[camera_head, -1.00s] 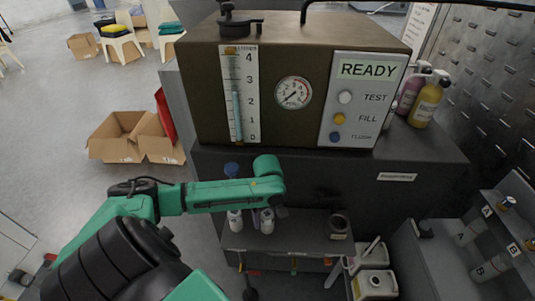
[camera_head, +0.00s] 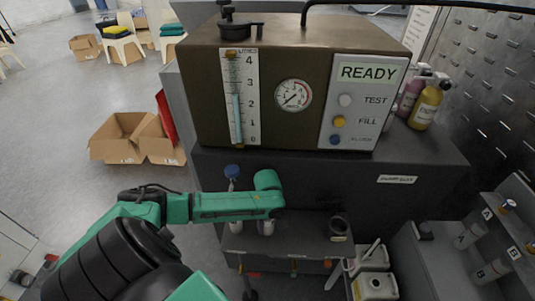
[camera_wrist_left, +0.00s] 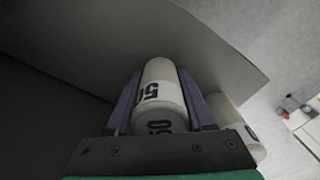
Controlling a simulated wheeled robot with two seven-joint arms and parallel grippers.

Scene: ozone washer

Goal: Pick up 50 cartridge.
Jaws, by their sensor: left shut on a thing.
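In the left wrist view, the white 50 cartridge (camera_wrist_left: 160,92) with black "50" print lies between the two purple fingers of my left gripper (camera_wrist_left: 159,73), which is shut on it. A second white cartridge (camera_wrist_left: 228,115) stands close beside it on the right. In the head view, my green left wrist hides the fingers and most of the cartridges. A blue cap (camera_head: 233,171) shows above the wrist, and white cartridge bodies show below it. I cannot tell there which one is held. My right gripper is not in view.
The washer (camera_head: 205,95) with its "READY" panel sits on a dark cabinet (camera_head: 310,175) behind the cartridge shelf (camera_head: 300,240). A dark ring-shaped item (camera_head: 338,228) is at the shelf's right. White jugs (camera_head: 375,285) and an A/B rack (camera_head: 490,240) stand further right.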

